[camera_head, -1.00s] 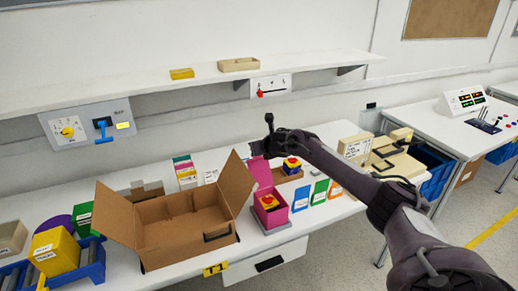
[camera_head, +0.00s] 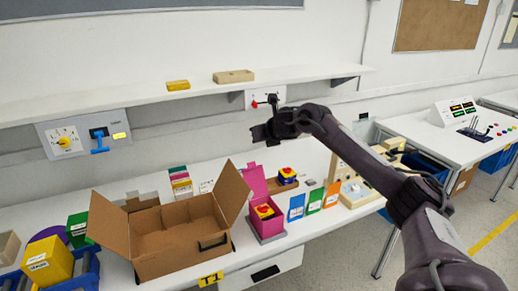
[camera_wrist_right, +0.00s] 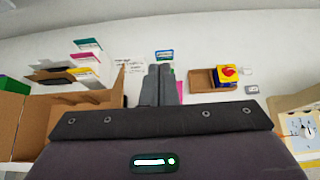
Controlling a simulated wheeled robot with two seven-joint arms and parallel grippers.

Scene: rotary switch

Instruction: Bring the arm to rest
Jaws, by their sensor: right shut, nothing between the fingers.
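My right arm reaches in from the right in the head view. Its gripper (camera_head: 262,133) hangs in the air in front of the back wall, above the table. In the wrist view the two grey fingers (camera_wrist_right: 160,85) are together with nothing between them. A small white wall panel with a red pointer knob (camera_head: 255,104) sits just above and behind the gripper, below the shelf. The gripper appears apart from it, and the dark wrist part partly covers the panel. My left gripper is not in view.
An open cardboard box (camera_head: 180,240) and a pink box (camera_head: 266,222) stand on the table below. A shelf (camera_head: 200,92) runs above. A panel with a yellow dial (camera_head: 65,138) and a blue lever (camera_head: 99,140) is on the wall at left. A beige device (camera_head: 358,190) stands right.

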